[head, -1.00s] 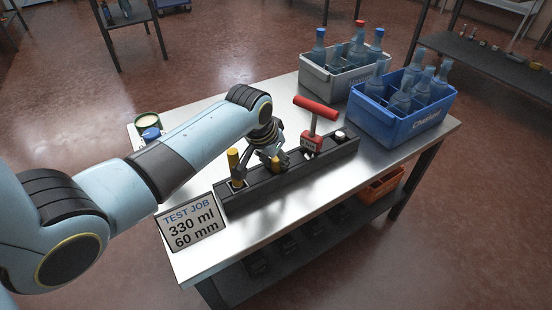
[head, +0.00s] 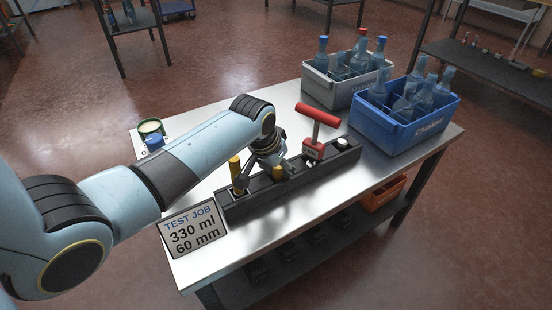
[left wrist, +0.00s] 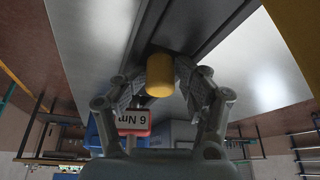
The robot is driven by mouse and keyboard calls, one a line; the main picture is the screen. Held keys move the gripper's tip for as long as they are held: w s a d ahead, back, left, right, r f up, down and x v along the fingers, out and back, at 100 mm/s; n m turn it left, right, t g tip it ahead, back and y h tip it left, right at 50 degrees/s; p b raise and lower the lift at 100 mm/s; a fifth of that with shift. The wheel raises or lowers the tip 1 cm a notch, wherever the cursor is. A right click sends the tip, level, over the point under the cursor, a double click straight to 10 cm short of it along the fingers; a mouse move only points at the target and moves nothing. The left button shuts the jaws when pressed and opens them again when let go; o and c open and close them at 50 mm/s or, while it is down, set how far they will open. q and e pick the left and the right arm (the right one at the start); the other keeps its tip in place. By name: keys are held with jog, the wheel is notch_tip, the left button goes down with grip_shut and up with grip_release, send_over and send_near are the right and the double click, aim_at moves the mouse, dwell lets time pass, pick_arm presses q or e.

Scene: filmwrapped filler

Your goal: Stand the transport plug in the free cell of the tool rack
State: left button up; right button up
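The dark tool rack (head: 250,204) lies along the table's front. A short yellow cylinder (head: 277,174), perhaps the transport plug, is at its middle. My left gripper (head: 270,162) is over it from above. In the left wrist view the yellow cylinder (left wrist: 160,76) is between the fingertips (left wrist: 160,84), which appear to touch both sides. I cannot tell whether it is raised from its cell. A taller yellow handle (head: 235,168) stands in the left end of the rack. My arm and fingers partly hide the cells, so the free cell is unclear. My right gripper is not in view.
A red T-handled tool (head: 317,115) labelled 6 Nm stands right of my gripper, with a white-topped item (head: 342,143) beyond. A blue crate (head: 400,133) and a grey crate (head: 330,92) hold bottles. A sign (head: 193,230) stands front left. Bare tabletop lies behind the rack.

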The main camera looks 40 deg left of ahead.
pick_arm(q)
jog(key=p+v, duration=0.3)
jog(key=v, duration=0.9)
jog(key=shift+r, duration=0.4)
